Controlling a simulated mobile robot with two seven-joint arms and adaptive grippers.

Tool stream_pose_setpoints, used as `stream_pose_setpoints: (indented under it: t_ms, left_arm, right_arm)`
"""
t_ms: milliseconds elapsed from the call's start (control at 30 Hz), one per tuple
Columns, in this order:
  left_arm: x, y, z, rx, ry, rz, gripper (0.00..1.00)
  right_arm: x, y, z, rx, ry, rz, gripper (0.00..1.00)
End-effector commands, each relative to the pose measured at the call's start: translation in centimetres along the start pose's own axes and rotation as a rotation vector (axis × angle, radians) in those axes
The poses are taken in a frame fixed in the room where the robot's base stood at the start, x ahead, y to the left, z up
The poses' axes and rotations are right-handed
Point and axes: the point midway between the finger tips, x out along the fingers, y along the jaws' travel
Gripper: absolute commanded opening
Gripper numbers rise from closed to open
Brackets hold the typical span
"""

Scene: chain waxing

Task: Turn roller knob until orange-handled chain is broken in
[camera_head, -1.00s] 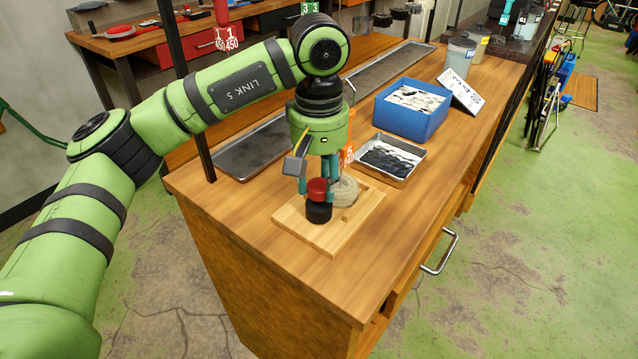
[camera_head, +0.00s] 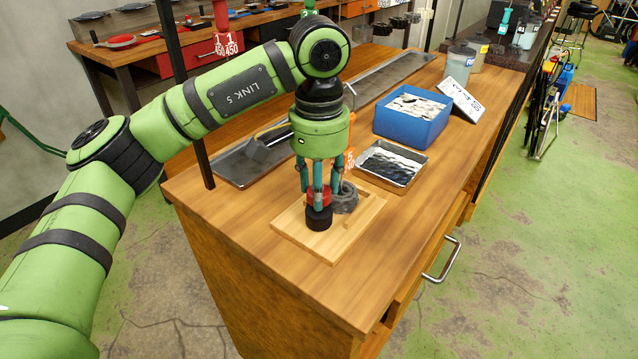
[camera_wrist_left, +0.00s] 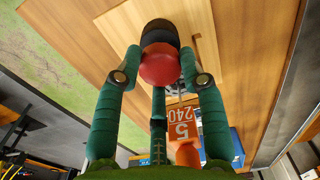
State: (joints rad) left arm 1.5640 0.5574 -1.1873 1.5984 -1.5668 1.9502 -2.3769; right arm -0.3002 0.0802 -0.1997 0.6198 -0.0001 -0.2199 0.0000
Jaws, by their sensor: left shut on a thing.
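My left gripper (camera_head: 319,190) points down with its teal fingers around the red knob (camera_head: 326,197), shut on it. The knob has a black lower part (camera_head: 319,219) and sits at the left of a wooden board (camera_head: 348,232). In the left wrist view the red knob (camera_wrist_left: 160,66) lies between the fingertips. A dark grey coiled chain (camera_head: 347,203) sits on the board just right of the knob, partly behind the fingers. An orange handle (camera_head: 350,158) shows behind the gripper, mostly hidden; the wrist view shows it (camera_wrist_left: 187,153) with a tag (camera_wrist_left: 182,125) reading 5 and 240. My right gripper is out of view.
A metal tray of dark and white pieces (camera_head: 392,163) and a blue bin (camera_head: 413,114) stand behind the board. A long shallow metal tray (camera_head: 240,165) lies along the back left. The bench top (camera_head: 410,215) is clear at the right front.

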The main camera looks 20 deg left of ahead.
Motion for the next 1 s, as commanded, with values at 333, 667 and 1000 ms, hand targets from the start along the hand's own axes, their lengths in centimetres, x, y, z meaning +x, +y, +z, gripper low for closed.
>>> stream_pose_setpoints:
  t_ms: [333, 667, 1000]
  left_arm:
    - [0.25, 0.06, 0.12, 0.040, -0.008, 0.000, 0.07]
    - [0.24, 0.06, 0.12, 0.039, -0.008, 0.000, 0.50]
    - [-0.24, 0.02, 0.01, 0.037, -0.002, 0.000, 0.50]
  right_arm:
    - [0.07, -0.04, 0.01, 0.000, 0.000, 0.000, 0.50]
    - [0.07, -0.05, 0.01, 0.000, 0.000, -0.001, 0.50]
    - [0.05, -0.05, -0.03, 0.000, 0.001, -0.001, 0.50]
